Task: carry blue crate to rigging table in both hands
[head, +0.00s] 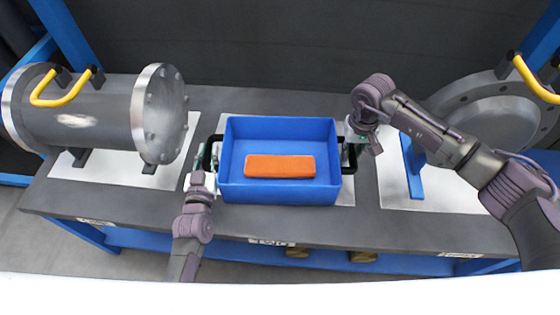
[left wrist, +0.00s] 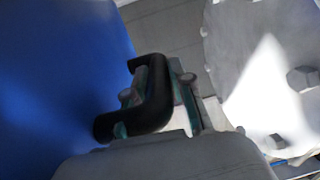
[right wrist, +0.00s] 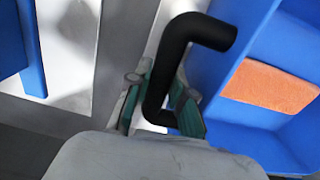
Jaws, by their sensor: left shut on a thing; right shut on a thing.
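The blue crate (head: 280,191) is at the middle of the dark table (head: 130,208), over a white mat, with an orange block (head: 280,166) lying inside it. I cannot tell whether its base touches the mat. My left gripper (head: 205,165) is shut on the crate's left black handle, which shows in the left wrist view (left wrist: 152,105). My right gripper (head: 352,148) is shut on the right black handle, which shows in the right wrist view (right wrist: 175,70). The crate looks level. Its underside is hidden.
A grey flanged cylinder (head: 95,115) with a yellow handle stands on a white mat at left. A large round flanged part (head: 480,110) on a blue stand (head: 412,165) is at right, close to my right arm. A dark wall is behind the table.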

